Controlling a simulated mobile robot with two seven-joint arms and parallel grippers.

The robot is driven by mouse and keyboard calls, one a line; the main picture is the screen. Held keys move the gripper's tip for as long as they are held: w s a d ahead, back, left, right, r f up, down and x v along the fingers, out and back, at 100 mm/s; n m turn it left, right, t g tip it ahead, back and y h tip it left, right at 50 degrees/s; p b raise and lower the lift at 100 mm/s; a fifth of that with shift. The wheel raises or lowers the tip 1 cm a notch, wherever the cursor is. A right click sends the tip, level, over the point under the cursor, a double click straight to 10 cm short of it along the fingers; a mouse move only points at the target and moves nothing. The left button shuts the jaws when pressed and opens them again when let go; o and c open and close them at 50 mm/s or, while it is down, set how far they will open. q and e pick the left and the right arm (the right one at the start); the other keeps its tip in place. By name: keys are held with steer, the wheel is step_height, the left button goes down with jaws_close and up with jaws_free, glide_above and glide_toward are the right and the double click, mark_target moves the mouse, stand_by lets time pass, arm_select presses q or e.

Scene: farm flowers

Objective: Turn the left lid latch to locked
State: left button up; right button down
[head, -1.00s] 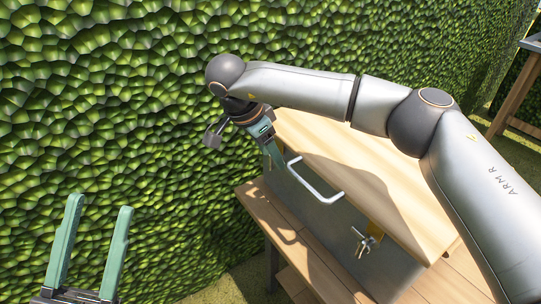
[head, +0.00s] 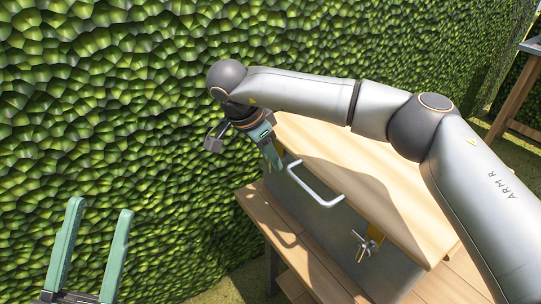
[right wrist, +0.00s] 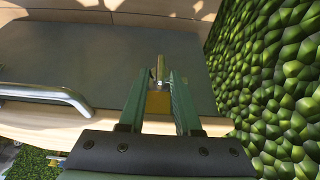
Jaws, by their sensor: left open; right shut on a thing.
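The box (head: 322,222) has a pale wooden lid (head: 385,195) that lies shut on its grey body. My right gripper (head: 277,162) is at the left end of the box front. In the right wrist view its fingers (right wrist: 161,76) are shut on the left lid latch (right wrist: 159,69), a small metal piece with a brass plate (right wrist: 158,103) behind it on the lid edge. The gripper hides this latch in the head view. My left gripper (head: 100,208) is open and empty at the lower left, away from the box.
A silver handle (head: 318,188) is on the box front, right of my right gripper. A second metal latch (head: 363,246) is further right. The box stands on a slatted wooden bench (head: 285,235). A green hedge (head: 130,110) rises close behind and left.

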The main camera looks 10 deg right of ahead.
steer(key=shift+s+d+f+t+y+b, duration=0.1)
steer(key=shift+t+y+b, duration=0.2)
steer(key=shift+t+b, duration=0.3)
arm_select(q)
step_height(320, 180, down, 9)
steer(key=b, duration=0.7)
steer(key=shift+w+d+r+n, duration=0.15)
steer(key=shift+d+n, duration=0.15)
steer(key=shift+d, duration=0.15)
arm_select(e)
steer(key=t, duration=0.2)
steer(key=m+t+y, duration=0.1)
steer(key=shift+s+d+t, duration=0.15)
steer(key=shift+s+t, duration=0.25)
steer(key=c, duration=0.6)
jaws_free()
steer(key=shift+c, duration=0.2)
arm_select(q)
steer(key=shift+r, duration=0.1)
